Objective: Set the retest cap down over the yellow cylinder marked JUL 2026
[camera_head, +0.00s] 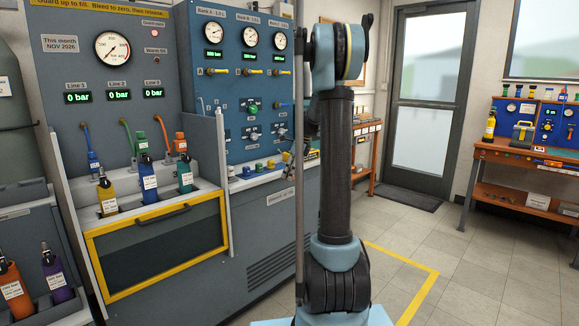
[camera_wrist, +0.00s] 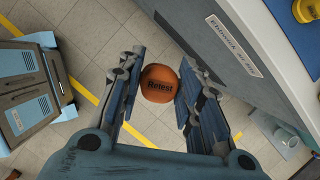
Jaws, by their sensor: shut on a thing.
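My gripper (camera_wrist: 160,90) is shut on the orange retest cap (camera_wrist: 160,84), which has "Retest" on its top. The cap sits between both fingers, above the floor. In the head view the cap is not visible and my arm hides most of that area. The yellow cylinder (camera_head: 107,198) stands upright at the left of the filling bay, with a white label too small to read. It is well to the left of my arm and is not seen in the wrist view.
A blue cylinder (camera_head: 148,182) and a teal cylinder (camera_head: 185,176) stand beside the yellow one. A yellow-framed guard (camera_head: 160,250) with a handle fronts the bay. Orange (camera_head: 12,288) and purple (camera_head: 56,278) cylinders stand at lower left. The blue console (camera_head: 245,130) lies beside my arm. Floor at right is open.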

